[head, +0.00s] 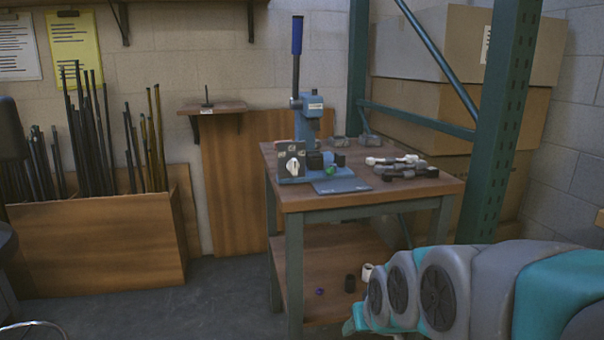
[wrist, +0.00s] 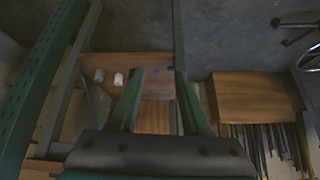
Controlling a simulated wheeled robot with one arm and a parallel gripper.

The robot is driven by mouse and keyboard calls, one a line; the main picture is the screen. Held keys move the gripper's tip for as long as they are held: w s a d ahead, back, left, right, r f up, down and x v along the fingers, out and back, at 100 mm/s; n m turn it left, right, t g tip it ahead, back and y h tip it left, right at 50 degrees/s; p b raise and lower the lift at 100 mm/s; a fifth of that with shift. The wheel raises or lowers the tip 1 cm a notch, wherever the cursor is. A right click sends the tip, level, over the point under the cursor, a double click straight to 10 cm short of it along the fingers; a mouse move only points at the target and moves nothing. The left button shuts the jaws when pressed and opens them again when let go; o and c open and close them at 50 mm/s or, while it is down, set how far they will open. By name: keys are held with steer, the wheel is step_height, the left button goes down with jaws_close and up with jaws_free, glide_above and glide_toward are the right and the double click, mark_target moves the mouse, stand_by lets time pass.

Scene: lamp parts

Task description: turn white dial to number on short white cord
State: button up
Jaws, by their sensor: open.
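The white dial (head: 293,167) is on the front of a small box with light labels, at the left of the workbench top (head: 365,205). Its number marks are too small to read. Short pieces with white and dark ends (head: 395,164) lie at the right of the bench top; I cannot tell which is the short white cord or read a number on it. My gripper (wrist: 160,74) is open and empty in the wrist view, pointing down near the bench's lower shelf. In the head view it is low, right of the bench front, far from the dial.
A blue lever press (head: 307,115) stands behind the dial. A green steel post (head: 500,120) rises at the bench's right, near my arm. A wooden bin of rods (head: 95,245) stands at left. Small cylinders (head: 350,283) sit on the lower shelf. Floor left of the bench is clear.

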steer(key=w+a+r+n+t+y+b, duration=0.1)
steer(key=w+a+r+t, duration=0.25)
steer(key=w, duration=0.25)
steer(key=w+a+r+t+y, duration=0.1)
steer(key=w+a+r+t, duration=0.15)
steer(key=w+r, duration=0.3)
steer(key=t+y+b, duration=0.2)
steer(key=t, duration=0.3)
glide_toward(295, 167)
steer(key=shift+p+x, duration=0.7)
steer(key=shift+x, duration=3.6)
steer(key=shift+c, duration=0.4)
jaws_close()
